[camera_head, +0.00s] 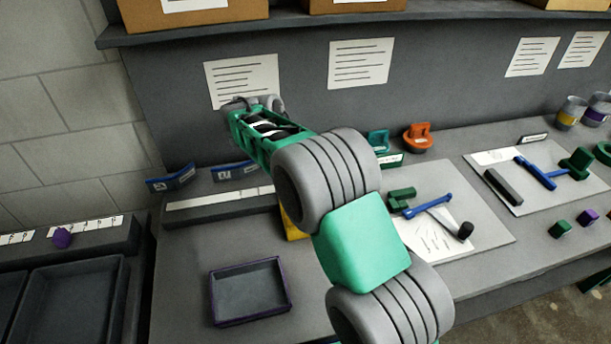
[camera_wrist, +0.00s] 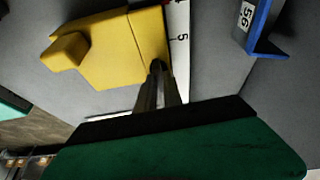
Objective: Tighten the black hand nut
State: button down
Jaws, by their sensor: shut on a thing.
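In the wrist view my gripper (camera_wrist: 157,72) has its two narrow fingers close together, shut on a small dark thing at the tips. I take this for the black hand nut; its shape is mostly hidden by the fingers. The tips are at the edge of a yellow fixture (camera_wrist: 105,50) with a block-like knob on its left. I cannot tell how far the nut is turned. In the head view my arm hides the gripper and the nut, and only a sliver of the yellow fixture (camera_head: 292,226) shows beside the arm.
A numbered white strip (camera_wrist: 179,40) runs beside the fixture, with a blue label holder (camera_wrist: 262,32) to its right. In the head view an empty tray (camera_head: 250,318) stands in front. Paper sheets with green and blue tools lie right of my arm. A wall panel stands behind.

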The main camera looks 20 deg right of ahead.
jog(key=shift+m, duration=0.3)
jog(key=c, duration=1.5)
grip_release()
jog(key=shift+r, duration=0.1)
jog(key=p+v, duration=0.3)
jog(key=v, duration=0.4)
jog(key=shift+a+r, duration=0.15)
jog(key=shift+r, duration=0.2)
